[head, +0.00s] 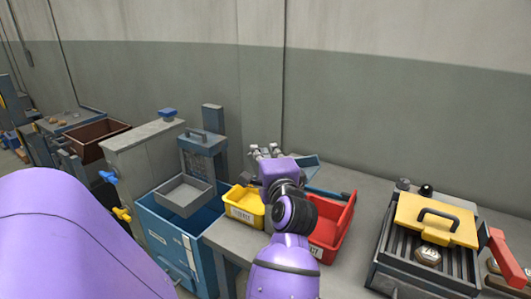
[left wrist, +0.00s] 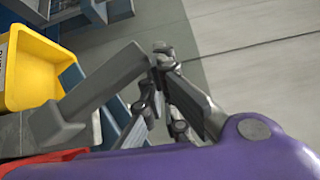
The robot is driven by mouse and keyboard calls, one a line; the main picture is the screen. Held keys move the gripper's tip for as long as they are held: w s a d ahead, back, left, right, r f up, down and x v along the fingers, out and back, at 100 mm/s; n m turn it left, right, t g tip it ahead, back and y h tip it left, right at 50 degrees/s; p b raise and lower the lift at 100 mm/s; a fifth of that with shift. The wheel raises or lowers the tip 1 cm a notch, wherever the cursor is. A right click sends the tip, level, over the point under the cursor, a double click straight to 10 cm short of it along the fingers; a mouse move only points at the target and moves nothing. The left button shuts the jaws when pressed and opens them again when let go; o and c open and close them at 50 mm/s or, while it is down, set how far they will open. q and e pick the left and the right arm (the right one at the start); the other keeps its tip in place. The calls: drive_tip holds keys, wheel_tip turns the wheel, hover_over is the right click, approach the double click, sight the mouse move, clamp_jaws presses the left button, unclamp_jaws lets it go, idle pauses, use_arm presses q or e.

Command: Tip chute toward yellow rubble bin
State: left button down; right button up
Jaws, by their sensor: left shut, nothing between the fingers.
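The yellow bin (head: 244,207) stands on the grey bench, left of the red bin (head: 333,230). The blue chute (head: 304,166) shows partly above and between them, behind my left gripper (head: 265,151). Much of the chute is hidden by my arm. My left gripper is shut and empty, raised above the bins. In the left wrist view the closed fingers (left wrist: 160,52) are close to a grey angled bar (left wrist: 90,95); I cannot tell whether they touch. The yellow bin (left wrist: 32,78) is at left there, and a red edge (left wrist: 45,160) is below. My right gripper is not in view.
A grill-like tray (head: 425,258) with a yellow handled plate (head: 435,219) stands at right. A blue cabinet (head: 172,243) with a grey tray (head: 185,195) is at left, beside a grey box (head: 145,160) with valves. The wall runs behind the bench.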

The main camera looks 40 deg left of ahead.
use_arm(q)
drive_tip(key=shift+w+d+r, duration=0.2)
drive_tip(key=shift+w+d, duration=0.05)
drive_tip(key=shift+d, duration=0.2)
drive_tip(key=s+d+r+b, duration=0.1)
drive_tip(key=s+d+r, duration=0.1)
drive_tip(key=d, duration=0.3)
drive_tip(key=s+d+r+b, duration=0.1)
drive_tip(key=s+d+r, duration=0.1)
drive_tip(key=d, duration=0.3)
drive_tip(key=shift+s+d+r, duration=0.2)
drive_tip(key=shift+s+r, duration=0.05)
drive_tip(key=shift+s, duration=0.3)
